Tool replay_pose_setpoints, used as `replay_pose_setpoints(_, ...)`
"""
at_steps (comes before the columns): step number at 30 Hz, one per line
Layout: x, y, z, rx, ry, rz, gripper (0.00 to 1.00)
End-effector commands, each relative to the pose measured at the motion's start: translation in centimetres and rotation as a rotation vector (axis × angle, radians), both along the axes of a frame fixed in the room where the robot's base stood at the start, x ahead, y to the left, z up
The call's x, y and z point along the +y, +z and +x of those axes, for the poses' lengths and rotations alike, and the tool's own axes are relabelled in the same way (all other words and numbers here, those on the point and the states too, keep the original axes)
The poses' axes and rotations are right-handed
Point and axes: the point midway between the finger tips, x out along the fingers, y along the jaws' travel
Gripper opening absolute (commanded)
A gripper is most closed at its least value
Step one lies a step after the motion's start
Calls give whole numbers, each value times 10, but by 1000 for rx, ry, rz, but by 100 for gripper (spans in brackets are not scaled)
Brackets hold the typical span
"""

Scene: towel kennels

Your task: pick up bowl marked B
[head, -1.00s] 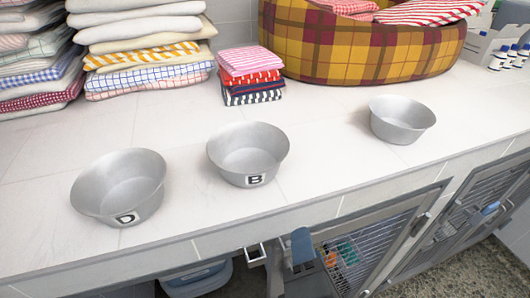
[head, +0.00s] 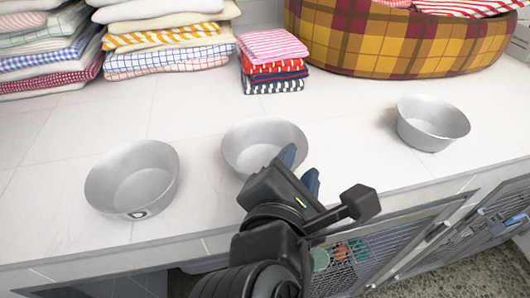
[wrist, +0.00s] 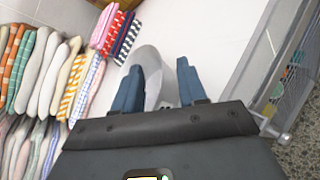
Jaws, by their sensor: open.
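The bowl marked B (head: 258,140) is a grey metal bowl standing upright in the middle of the white counter. My gripper covers its front, so its label is hidden now; the earlier head view shows the B. My gripper (head: 300,168) is open and empty, with blue fingers at the bowl's front right side. In the wrist view part of the bowl (wrist: 150,62) shows beyond and between the fingers (wrist: 160,74). I cannot tell whether a finger touches it. A like bowl (head: 130,182), marked D in the earlier view, stands to the left.
A third grey bowl (head: 432,122) stands at the right with no label visible. Folded towels (head: 273,62) and taller towel stacks (head: 165,40) line the back, beside a plaid basket (head: 390,42). Wire-doored kennels (head: 380,245) lie below the counter's front edge.

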Motion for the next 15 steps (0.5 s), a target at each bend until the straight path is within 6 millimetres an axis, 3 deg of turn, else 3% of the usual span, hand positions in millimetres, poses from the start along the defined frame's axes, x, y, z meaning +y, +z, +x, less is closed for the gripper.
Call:
replay_pose_setpoints(6,-7,-8,23,1,0,-1,41)
replay_pose_setpoints(15,-8,-9,26,0,0,1,39)
